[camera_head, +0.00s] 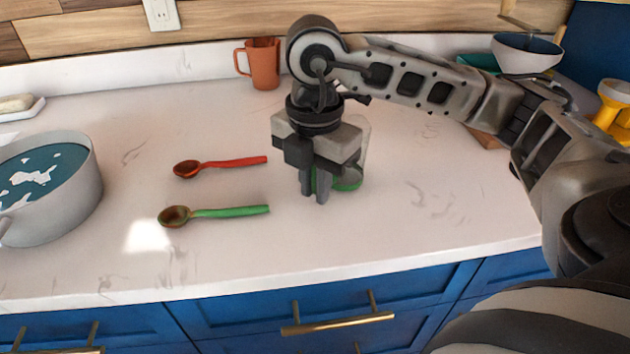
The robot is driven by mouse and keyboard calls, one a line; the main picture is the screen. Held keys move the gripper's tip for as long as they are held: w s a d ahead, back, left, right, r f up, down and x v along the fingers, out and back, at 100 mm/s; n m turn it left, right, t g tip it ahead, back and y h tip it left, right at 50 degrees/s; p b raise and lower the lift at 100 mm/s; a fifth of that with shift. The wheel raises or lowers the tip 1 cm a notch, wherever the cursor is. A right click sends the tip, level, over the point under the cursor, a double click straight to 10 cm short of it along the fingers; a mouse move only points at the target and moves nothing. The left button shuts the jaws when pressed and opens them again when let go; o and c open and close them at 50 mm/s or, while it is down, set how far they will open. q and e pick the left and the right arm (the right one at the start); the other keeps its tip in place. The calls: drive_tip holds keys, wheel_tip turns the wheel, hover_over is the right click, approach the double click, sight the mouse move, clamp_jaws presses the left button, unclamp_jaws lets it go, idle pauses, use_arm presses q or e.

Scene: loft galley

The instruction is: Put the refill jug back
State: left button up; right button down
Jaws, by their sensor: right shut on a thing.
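My right gripper (315,194) points down over the middle of the counter and is shut on a green and whitish thing (349,184). The gripper hides most of this thing, so I cannot tell whether it is the refill jug. Its green lower part shows beside the fingers, close to the counter top. An orange-brown jug or mug (263,65) with a handle on its left stands upright at the back, against the low backsplash, apart from the gripper. My left gripper is not in view.
A red spoon (222,165) and a green spoon (215,213) lie left of the gripper. A grey pot (75,203) with blue-green contents stands at the left. A white bowl (526,53) and a yellow object (612,102) are at the back right. The front counter (400,225) is clear.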

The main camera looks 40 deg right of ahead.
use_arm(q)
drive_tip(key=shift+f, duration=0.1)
use_arm(e)
drive_tip(key=c, duration=1.8)
unclamp_jaws()
drive_tip(key=shift+f, duration=0.2)
drive_tip(key=o, duration=0.4)
drive_tip(key=shift+r, duration=0.1)
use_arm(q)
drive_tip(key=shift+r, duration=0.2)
use_arm(e)
drive_tip(key=shift+r, duration=0.2)
wheel_tip(320, 180, up, 11)
drive_tip(key=shift+f+p, duration=0.15)
drive_tip(key=shift+p, duration=0.95)
drive_tip(key=shift+r, duration=0.6)
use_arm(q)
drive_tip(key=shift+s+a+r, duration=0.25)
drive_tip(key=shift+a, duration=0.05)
